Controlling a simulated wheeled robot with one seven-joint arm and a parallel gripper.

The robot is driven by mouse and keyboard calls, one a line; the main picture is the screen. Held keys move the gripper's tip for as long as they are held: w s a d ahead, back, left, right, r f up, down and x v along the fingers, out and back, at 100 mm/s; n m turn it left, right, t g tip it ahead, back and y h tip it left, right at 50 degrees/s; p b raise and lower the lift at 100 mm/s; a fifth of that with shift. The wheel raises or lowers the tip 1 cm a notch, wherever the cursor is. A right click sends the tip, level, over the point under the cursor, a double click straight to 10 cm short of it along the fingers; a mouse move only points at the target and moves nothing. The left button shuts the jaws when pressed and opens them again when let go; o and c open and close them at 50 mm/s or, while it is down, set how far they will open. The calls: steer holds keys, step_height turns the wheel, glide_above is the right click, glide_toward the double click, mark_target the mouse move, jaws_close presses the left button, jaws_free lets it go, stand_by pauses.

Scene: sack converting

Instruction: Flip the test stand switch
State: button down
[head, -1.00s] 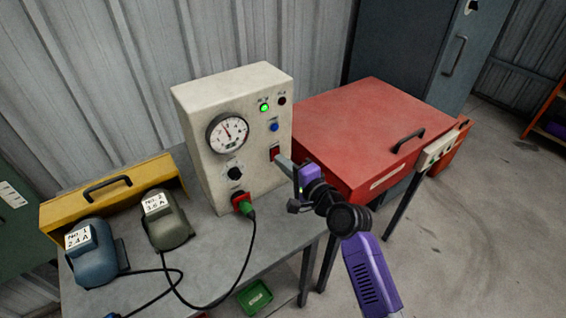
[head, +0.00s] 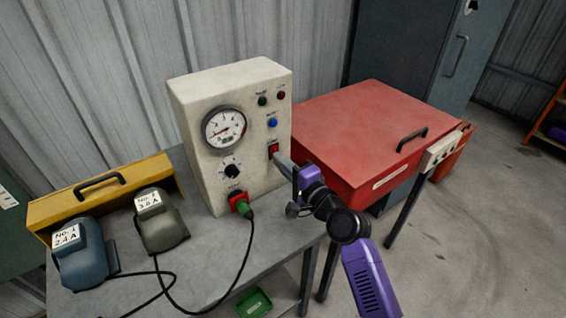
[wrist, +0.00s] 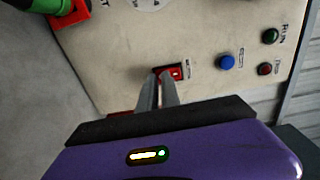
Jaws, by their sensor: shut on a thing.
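The test stand (head: 207,95) is a cream box on a grey bench. Its red rocker switch (head: 273,149) is on the right of the front panel, below a blue button (head: 272,123). The wrist view shows the switch (wrist: 176,72) right at my fingertips. My gripper (head: 279,158) is purple with grey fingers, close together at the switch's lower edge; the tips partly cover it. The green run lamp (head: 262,101) is dark, and so is the red lamp (head: 281,95). The gauge (head: 224,128) needle points to the lower left.
A green plug (head: 243,208) with a black cable sits in the panel's red socket. Blue (head: 80,258) and olive (head: 163,227) motors and a yellow toolbox (head: 75,200) stand left on the bench. A red chest (head: 365,125) stands behind my arm.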

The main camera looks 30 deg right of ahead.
steer(key=shift+w+a+r, duration=0.1)
steer(key=shift+w+a, duration=0.05)
steer(key=shift+w, duration=0.2)
